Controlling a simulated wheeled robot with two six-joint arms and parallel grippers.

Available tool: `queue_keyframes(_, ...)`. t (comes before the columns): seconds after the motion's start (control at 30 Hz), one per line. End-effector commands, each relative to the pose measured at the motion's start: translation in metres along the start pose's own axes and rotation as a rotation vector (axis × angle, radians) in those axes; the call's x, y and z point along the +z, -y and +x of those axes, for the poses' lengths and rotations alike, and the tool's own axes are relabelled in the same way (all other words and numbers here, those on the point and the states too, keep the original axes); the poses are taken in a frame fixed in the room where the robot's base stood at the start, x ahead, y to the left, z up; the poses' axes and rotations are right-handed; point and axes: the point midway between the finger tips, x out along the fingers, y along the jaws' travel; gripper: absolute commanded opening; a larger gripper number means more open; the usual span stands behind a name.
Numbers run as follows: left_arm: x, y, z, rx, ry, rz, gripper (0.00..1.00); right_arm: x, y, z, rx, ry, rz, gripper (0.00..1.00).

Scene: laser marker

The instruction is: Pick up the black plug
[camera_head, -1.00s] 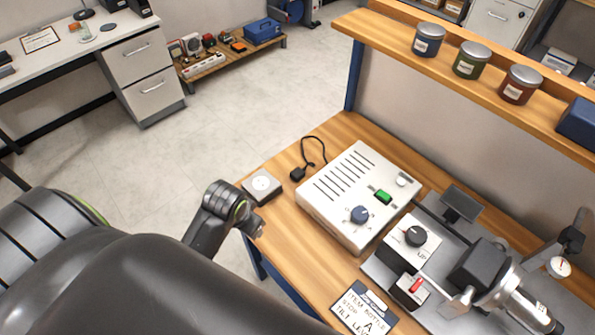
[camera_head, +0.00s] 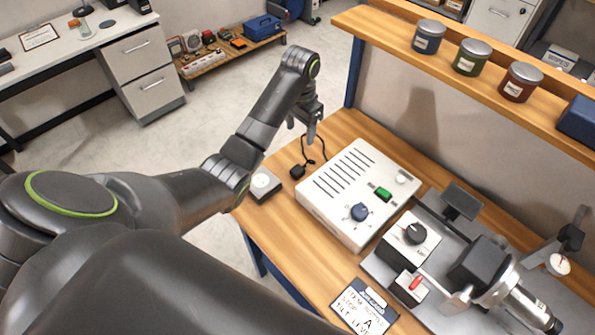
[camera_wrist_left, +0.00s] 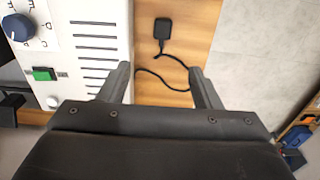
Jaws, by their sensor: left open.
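The black plug (camera_head: 298,171) lies on the wooden bench beside the left end of the white control box, with its black cord curling behind it. It also shows in the left wrist view (camera_wrist_left: 162,27), with the cord (camera_wrist_left: 165,75) running back between my fingers. My left gripper (camera_head: 309,133) is open and empty, above the bench near the cord and behind the plug. In the left wrist view its two fingers (camera_wrist_left: 158,78) stand wide apart, with the plug beyond the fingertips. My right gripper is not in view.
The white control box (camera_head: 343,213) with a blue knob and green switch stands right of the plug. A small grey square device (camera_head: 262,186) sits left of it, near the bench edge. A shelf with jars (camera_head: 466,60) overhangs at the back right.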

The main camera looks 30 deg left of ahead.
Motion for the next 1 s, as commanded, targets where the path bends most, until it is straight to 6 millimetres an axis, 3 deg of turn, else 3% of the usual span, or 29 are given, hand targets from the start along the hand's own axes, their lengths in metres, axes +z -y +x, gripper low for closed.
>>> queue_keyframes(0.17, -0.005, 0.001, 0.004, 0.005, 0.007, 0.006, 0.58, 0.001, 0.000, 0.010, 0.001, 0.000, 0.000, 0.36)
queue_keyframes(0.8, -0.004, 0.001, 0.077, 0.004, 0.006, 0.005, 0.58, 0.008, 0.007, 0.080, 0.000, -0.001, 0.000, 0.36)
queue_keyframes(1.0, -0.003, 0.000, 0.106, 0.006, 0.008, 0.004, 0.58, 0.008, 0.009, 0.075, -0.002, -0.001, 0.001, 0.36)
